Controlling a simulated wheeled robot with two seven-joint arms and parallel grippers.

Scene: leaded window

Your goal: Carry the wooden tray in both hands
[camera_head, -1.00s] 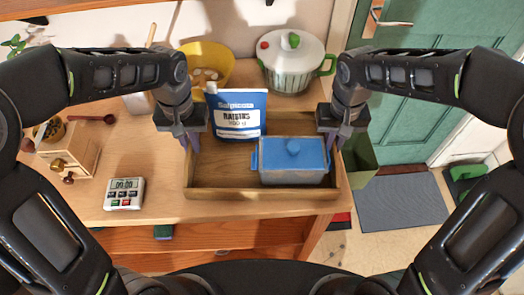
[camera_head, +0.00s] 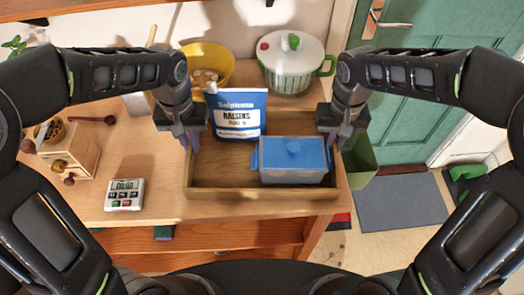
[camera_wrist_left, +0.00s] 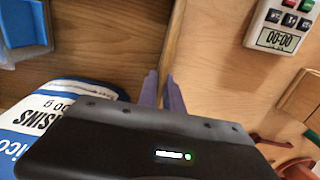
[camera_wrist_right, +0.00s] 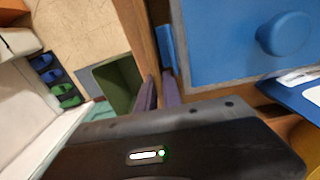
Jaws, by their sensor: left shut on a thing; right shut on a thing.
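The wooden tray (camera_head: 225,192) sits level at the front right of the wooden counter; whether it touches the top I cannot tell. It holds a blue and white raisins bag (camera_head: 239,115) at the back left and a grey box with a blue lid (camera_head: 293,153) at the right. My left gripper (camera_head: 190,142) is shut on the tray's left wall, which shows between its fingers in the left wrist view (camera_wrist_left: 162,92). My right gripper (camera_head: 333,140) is shut on the tray's right wall, also seen in the right wrist view (camera_wrist_right: 158,92).
A white timer (camera_head: 125,194) and a wooden grinder (camera_head: 70,150) stand left of the tray. A yellow bowl (camera_head: 207,64) and a white lidded pot (camera_head: 292,65) stand behind. A green bin (camera_head: 358,163) and grey mat (camera_head: 402,203) are on the floor at right.

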